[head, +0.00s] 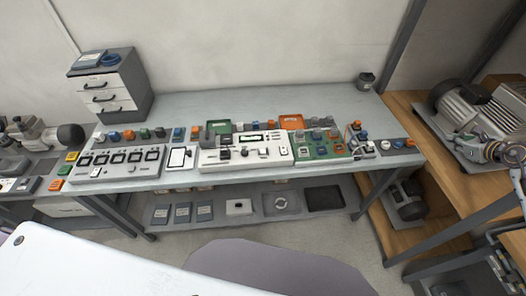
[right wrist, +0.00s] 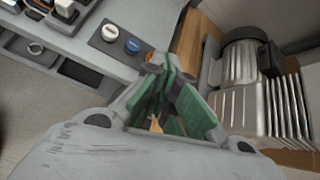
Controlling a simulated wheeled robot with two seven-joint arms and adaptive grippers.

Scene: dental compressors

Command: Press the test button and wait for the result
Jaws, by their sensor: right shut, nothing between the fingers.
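The test station stands on the grey bench (head: 240,100) in the head view. Several coloured knobs or buttons line the bench; which one is the test button I cannot tell. In the right wrist view, a blue button (right wrist: 132,46) and a white-topped button (right wrist: 110,32) sit on a dark plate. My right gripper (right wrist: 168,72) is shut and empty, right of these buttons and apart from them. My left gripper is out of view.
A motor (head: 471,107) on the wooden side bench (head: 408,108) is close to my right arm; a finned motor (right wrist: 238,90) shows in the wrist view. A drawer unit (head: 108,84) stands at the back left. The bench's rear surface is mostly clear.

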